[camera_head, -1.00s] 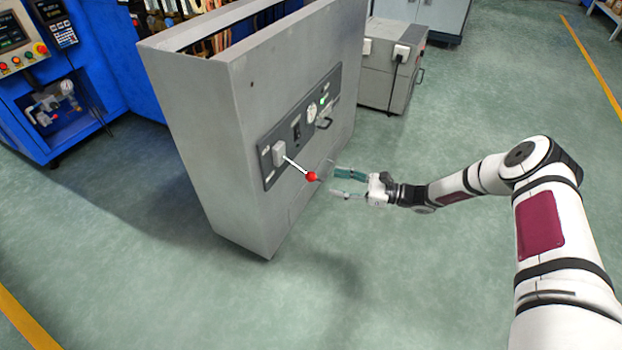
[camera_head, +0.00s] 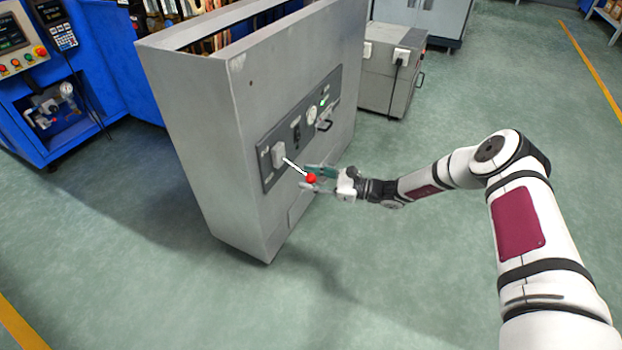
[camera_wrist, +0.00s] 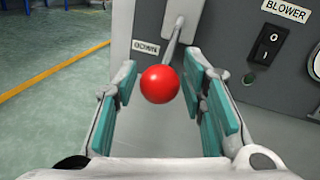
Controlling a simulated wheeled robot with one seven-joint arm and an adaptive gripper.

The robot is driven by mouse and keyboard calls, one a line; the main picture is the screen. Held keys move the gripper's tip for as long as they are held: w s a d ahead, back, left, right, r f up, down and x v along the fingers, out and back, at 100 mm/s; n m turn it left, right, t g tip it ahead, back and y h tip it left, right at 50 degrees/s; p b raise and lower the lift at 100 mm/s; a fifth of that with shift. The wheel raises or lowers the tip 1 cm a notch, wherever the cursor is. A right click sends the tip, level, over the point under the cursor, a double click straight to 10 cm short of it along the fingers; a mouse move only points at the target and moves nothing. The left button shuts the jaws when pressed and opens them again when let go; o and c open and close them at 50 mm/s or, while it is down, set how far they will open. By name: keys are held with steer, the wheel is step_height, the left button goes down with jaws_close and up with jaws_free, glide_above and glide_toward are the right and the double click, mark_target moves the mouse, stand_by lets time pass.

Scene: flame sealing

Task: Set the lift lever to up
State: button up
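The lift lever is a metal rod with a red ball knob (camera_head: 312,179) on the front panel (camera_head: 283,147) of a grey cabinet. It slants outward from a pale mount (camera_head: 278,154). In the wrist view the red knob (camera_wrist: 160,84) lies between my two teal-padded fingers, with a visible gap on each side. A label reading "DOWN" (camera_wrist: 146,48) is beside the rod. My gripper (camera_head: 316,178) is open around the knob; it also shows in the wrist view (camera_wrist: 165,100).
A "BLOWER" rocker switch (camera_wrist: 269,44) sits to the right of the lever in the wrist view. The grey cabinet (camera_head: 215,150) stands on open green floor. A smaller grey box (camera_head: 385,85) stands behind it, and blue machinery (camera_head: 100,60) is at the left.

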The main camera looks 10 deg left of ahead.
jaws_close()
steer(key=shift+r, duration=0.1)
